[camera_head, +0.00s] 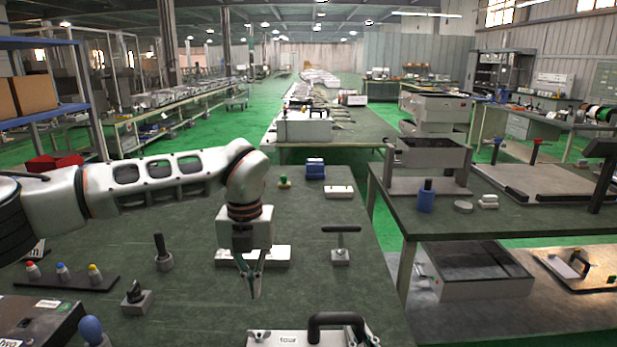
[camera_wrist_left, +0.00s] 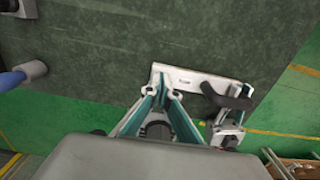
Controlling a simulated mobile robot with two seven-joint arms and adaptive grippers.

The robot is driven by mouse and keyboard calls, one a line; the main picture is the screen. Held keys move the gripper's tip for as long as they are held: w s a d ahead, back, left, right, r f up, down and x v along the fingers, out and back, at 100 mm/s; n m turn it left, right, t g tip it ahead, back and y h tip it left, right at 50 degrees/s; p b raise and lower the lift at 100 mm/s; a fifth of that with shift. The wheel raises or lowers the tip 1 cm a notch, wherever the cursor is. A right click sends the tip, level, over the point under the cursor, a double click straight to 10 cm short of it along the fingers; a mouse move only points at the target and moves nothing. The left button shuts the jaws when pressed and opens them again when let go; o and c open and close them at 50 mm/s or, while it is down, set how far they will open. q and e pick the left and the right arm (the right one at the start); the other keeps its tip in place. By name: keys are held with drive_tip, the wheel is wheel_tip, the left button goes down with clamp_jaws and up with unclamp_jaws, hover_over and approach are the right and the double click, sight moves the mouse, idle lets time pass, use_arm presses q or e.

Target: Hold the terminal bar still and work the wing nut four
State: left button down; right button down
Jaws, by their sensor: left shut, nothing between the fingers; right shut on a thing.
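The white terminal bar (camera_head: 290,338) carries the label "four" and a black arched handle (camera_head: 336,320). It lies at the bottom edge of the head view, partly cut off. In the left wrist view the bar (camera_wrist_left: 187,81) and its handle (camera_wrist_left: 238,100) show at centre right. My left gripper (camera_head: 253,290) points down, shut and empty, above and behind the bar's left end. My right gripper (camera_wrist_left: 228,128) appears at the handle's near end in the left wrist view and is shut on the handle.
A black T-handled piece (camera_head: 340,240), a black-knobbed post (camera_head: 162,252) and a row of coloured knobs (camera_head: 62,275) stand on the green-grey table. A blue knob (camera_head: 91,330) is at the near left. The tabletop between the left gripper and the T-handled piece is clear.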

sight(259, 335)
use_arm(q)
drive_tip(key=shift+a+f, duration=0.2)
drive_tip(key=shift+f, duration=1.5)
drive_tip(key=shift+a+f, duration=0.15)
drive_tip(key=shift+f, duration=1.55)
drive_tip(key=shift+s+d, duration=0.25)
drive_tip(key=shift+s, duration=0.3)
drive_tip(key=shift+w+d, duration=0.15)
drive_tip(key=shift+d, duration=0.35)
drive_tip(key=shift+d, duration=0.5)
drive_tip(key=shift+d, duration=0.15)
drive_tip(key=shift+d, duration=0.1)
